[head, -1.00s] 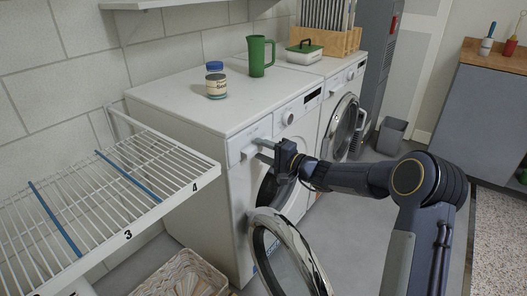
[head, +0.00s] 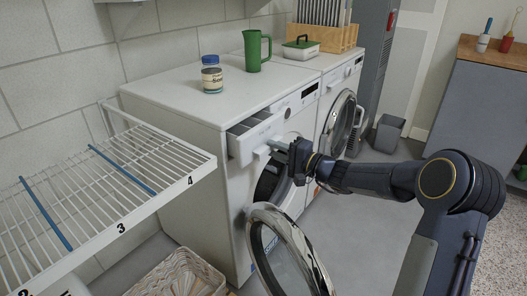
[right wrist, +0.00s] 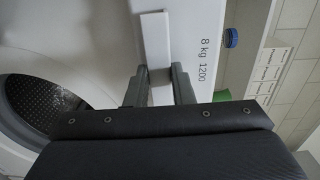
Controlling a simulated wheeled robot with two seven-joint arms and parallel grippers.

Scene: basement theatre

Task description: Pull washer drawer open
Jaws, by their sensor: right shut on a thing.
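The white washer (head: 190,115) stands against the wall at the middle of the head view. Its drawer (head: 252,138) at the top left of the front is pulled partly out, and its inside shows from above. My right gripper (head: 277,147) is shut on the drawer's front handle. In the right wrist view, the two fingers (right wrist: 160,90) close on a white handle piece below the drawer front (right wrist: 155,40). The left gripper is in neither view.
The washer's round door (head: 290,250) hangs open below my right arm. A white wire rack (head: 100,190) is at the left, above a wicker basket (head: 180,275).

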